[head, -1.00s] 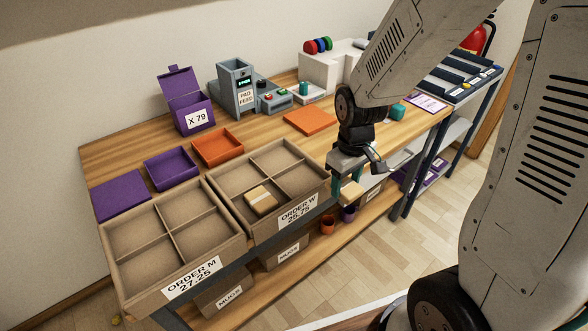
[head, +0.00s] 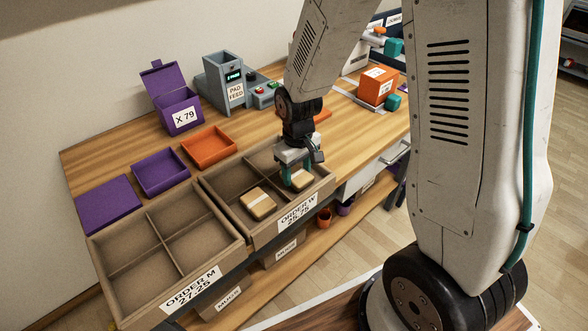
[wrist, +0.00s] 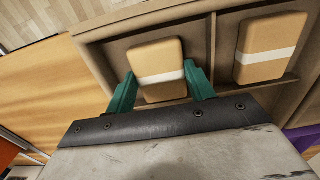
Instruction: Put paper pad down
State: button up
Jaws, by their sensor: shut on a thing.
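My gripper (head: 299,178) is over the front right compartment of the ORDER W tray (head: 229,183), pointing down. It is shut on a tan paper pad (wrist: 157,60) with a white band; this pad also shows below the jaws in the head view (head: 303,177). In the wrist view the green fingers stand on either side of the pad, and it appears within the compartment walls. I cannot tell whether it touches the tray floor. A second banded pad (head: 258,203) lies in the front left compartment, and it also shows in the wrist view (wrist: 268,48).
The ORDER M tray (head: 163,246) on the left is empty. Behind stand a purple tray (head: 161,172), an orange tray (head: 208,147), the purple X 79 box (head: 180,112) and the grey pad feed machine (head: 222,80). An orange box (head: 377,87) stands to the right.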

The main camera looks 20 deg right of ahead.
aim_at(298, 174)
jog(key=shift+f, duration=0.15)
jog(key=o, duration=1)
notch_tip(298, 174, up, 12)
jog(key=s+d+r+m, duration=0.1)
jog(key=s+r, duration=0.3)
jog(key=s, duration=0.3)
jog(key=s+d+r+m, duration=0.1)
jog(key=s+r, duration=0.4)
jog(key=s, duration=0.2)
jog(key=s+d+r+m+t, duration=0.1)
jog(key=s+r, duration=0.3)
jog(key=s, duration=0.4)
jog(key=shift+r+m, duration=0.15)
jog(key=shift+m, duration=0.15)
jog(key=shift+s, duration=0.1)
